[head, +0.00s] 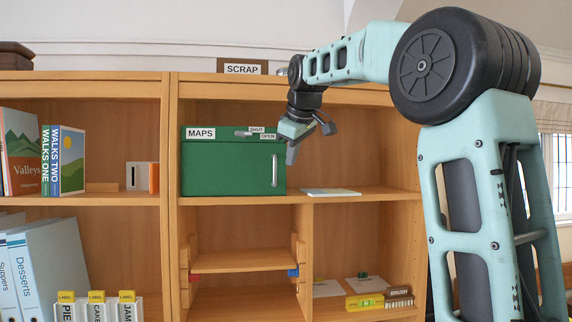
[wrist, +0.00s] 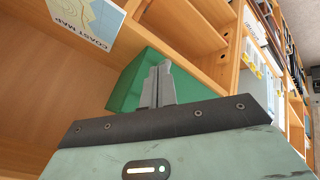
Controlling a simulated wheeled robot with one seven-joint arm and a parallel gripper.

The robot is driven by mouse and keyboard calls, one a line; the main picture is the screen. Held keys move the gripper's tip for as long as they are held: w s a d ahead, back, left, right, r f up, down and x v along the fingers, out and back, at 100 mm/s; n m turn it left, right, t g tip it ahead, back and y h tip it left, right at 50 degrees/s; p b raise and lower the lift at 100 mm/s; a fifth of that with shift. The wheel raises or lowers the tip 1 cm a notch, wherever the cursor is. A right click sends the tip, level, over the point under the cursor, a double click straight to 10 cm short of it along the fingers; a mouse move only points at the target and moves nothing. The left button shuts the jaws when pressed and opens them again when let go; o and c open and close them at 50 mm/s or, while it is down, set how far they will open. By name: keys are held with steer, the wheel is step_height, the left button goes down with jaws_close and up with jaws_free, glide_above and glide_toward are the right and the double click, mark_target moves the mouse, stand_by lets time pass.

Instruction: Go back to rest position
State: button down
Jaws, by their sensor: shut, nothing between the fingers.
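My gripper (head: 291,152) is shut and empty. In the head view it hangs in front of the upper right shelf, by the right end of the green MAPS box (head: 228,165). I cannot tell whether it touches the box. In the wrist view the shut fingers (wrist: 158,84) point over the green box (wrist: 139,72), which they partly hide. The box has a pale handle on its front and a small slider by the SHUT and OPEN labels. Its door looks closed.
The wooden bookcase (head: 172,185) fills the view. A flat paper (head: 330,192) lies right of the box; a COAST MAP sheet (wrist: 88,20) shows in the wrist view. Books (head: 62,160), blue-grey binders (head: 48,265) and a SCRAP box (head: 242,67) are around. Open air lies before the shelves.

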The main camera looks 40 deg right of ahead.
steer(key=s+d+r, duration=0.1)
steer(key=s+r, duration=0.3)
steer(key=r, duration=0.2)
steer(key=shift+s+b, duration=0.35)
steer(key=shift+b, duration=0.1)
steer(key=shift+d+r, duration=0.1)
steer(key=w+a+f+n+g+y+b, duration=0.1)
steer(key=w+a+f+y+b, duration=0.3)
steer(key=a+f, duration=1.05)
steer(key=s+a+f+n+g+b, duration=0.2)
steer(key=s+a+f, duration=0.2)
steer(key=a+f, duration=1.3)
steer(key=s+a+f+g+b, duration=0.1)
steer(key=s+a+f+b, duration=0.1)
steer(key=s+f, duration=1)
steer(key=s+a+f+n+g+b, duration=0.1)
steer(key=s+a+f, duration=0.4)
steer(key=s+f, duration=0.7)
steer(key=shift+s+a+f+g+b, duration=0.15)
steer(key=shift+a+f+g+b, duration=0.05)
steer(key=shift+g+b, duration=0.65)
